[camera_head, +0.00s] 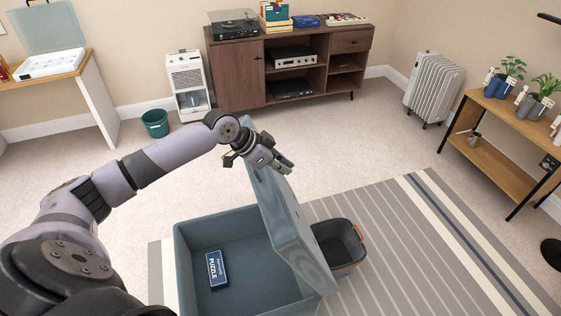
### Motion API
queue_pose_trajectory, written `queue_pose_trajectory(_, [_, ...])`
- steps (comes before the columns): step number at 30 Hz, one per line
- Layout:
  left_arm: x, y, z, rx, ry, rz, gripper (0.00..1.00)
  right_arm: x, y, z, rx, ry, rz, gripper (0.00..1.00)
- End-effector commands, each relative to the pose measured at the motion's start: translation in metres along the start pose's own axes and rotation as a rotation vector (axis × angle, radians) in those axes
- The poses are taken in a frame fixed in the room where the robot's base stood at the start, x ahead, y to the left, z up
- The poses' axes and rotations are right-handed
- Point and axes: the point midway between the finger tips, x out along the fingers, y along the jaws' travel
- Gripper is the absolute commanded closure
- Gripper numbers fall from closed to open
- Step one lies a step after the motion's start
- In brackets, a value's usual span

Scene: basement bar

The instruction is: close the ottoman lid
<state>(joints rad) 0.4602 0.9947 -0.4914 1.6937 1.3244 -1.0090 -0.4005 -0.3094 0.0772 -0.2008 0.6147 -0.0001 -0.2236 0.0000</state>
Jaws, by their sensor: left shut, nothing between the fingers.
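The blue-grey ottoman (190,238) stands open on the striped rug in the lower middle. Its lid (288,222) stands up steeply along the box's right side, tilted a little. A blue puzzle box (216,270) lies inside on the ottoman's floor. My left arm reaches over from the left, across the back of the ottoman. My left gripper (284,163) is shut and empty at the upper far end of the lid, overlapping it in the picture; I cannot tell whether they touch. My right gripper is not in view.
A dark basket (340,246) with orange handles stands just right of the lid. A green bin (155,123), a white appliance (186,82) and a wooden cabinet (233,78) line the back. A plant shelf (489,113) stands right. Carpet between is clear.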

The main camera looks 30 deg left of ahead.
Motion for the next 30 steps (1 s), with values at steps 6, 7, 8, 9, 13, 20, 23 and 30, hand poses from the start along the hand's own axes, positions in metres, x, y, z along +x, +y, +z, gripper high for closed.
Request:
queue_pose_trajectory(6, [0.047,0.001,-0.003,-0.002,0.002,0.003,1.00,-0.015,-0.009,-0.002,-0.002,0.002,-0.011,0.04])
queue_pose_trajectory(7, [0.053,0.001,-0.003,-0.002,0.002,0.003,1.00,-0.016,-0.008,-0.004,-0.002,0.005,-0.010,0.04])
queue_pose_trajectory(8, [0.058,0.002,-0.003,-0.001,0.001,0.003,1.00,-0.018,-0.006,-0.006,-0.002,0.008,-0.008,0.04])
queue_pose_trajectory(9, [0.051,0.000,0.008,-0.001,-0.006,-0.001,1.00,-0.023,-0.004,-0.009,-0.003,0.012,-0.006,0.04])
queue_pose_trajectory(13, [0.045,0.000,0.025,-0.001,-0.004,0.000,1.00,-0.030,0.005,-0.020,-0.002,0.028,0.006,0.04])
queue_pose_trajectory(20, [0.042,0.000,0.037,0.000,0.000,0.000,1.00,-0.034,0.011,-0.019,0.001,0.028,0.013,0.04])
queue_pose_trajectory(23, [0.043,0.000,0.038,0.001,0.001,-0.001,1.00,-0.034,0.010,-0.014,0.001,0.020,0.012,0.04])
queue_pose_trajectory(30, [0.043,0.000,0.038,0.000,0.001,0.000,1.00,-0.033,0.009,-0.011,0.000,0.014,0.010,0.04])
